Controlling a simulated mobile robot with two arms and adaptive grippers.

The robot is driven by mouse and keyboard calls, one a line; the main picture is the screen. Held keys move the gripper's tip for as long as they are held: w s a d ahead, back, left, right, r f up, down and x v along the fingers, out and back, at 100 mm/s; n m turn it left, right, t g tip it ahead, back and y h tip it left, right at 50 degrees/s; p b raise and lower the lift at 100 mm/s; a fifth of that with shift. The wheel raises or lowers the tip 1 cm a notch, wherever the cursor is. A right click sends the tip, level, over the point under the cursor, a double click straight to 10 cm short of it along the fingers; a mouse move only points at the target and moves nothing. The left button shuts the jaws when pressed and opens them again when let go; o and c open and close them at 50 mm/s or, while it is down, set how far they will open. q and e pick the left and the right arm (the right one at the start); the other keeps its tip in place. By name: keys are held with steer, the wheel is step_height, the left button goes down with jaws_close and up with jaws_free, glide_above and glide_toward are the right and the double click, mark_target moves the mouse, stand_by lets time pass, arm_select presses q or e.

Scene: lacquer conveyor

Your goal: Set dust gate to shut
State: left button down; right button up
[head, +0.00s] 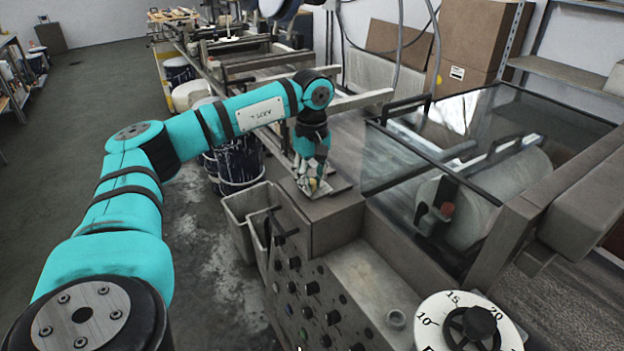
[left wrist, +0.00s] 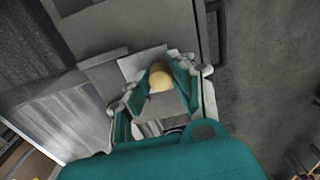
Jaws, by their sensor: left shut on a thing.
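The dust gate appears as a small yellowish knob (head: 314,185) on a pale plate (head: 336,184) on top of the grey machine housing. In the left wrist view the rounded yellow knob (left wrist: 160,79) sits between the teal fingers, with the pale plate (left wrist: 140,62) beyond it. My left gripper (head: 312,178) reaches down from above and is shut on the knob; it also shows in the left wrist view (left wrist: 158,86). The fingers hide part of the knob and plate, so I cannot tell the gate's exact setting. My right gripper is not in view.
A control panel (head: 305,290) with several knobs fronts the machine. A white numbered dial (head: 432,318) sits at the lower right. A glass-topped roller section (head: 470,150) lies to the right. Paint-stained buckets (head: 236,162) stand to the left, and the floor (head: 100,85) farther left is open.

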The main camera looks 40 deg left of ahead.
mark_target(330, 185)
arm_select(q)
steer(key=shift+w, duration=0.1)
steer(key=w, duration=0.2)
steer(key=w+d+p, duration=0.1)
steer(key=w, duration=0.1)
steer(key=shift+w+d+r, duration=0.15)
steer(key=shift+w, duration=0.15)
steer(key=shift+s, duration=0.1)
steer(key=c, duration=1.4)
jaws_free()
steer(key=shift+c, duration=0.2)
steer(key=o, duration=0.3)
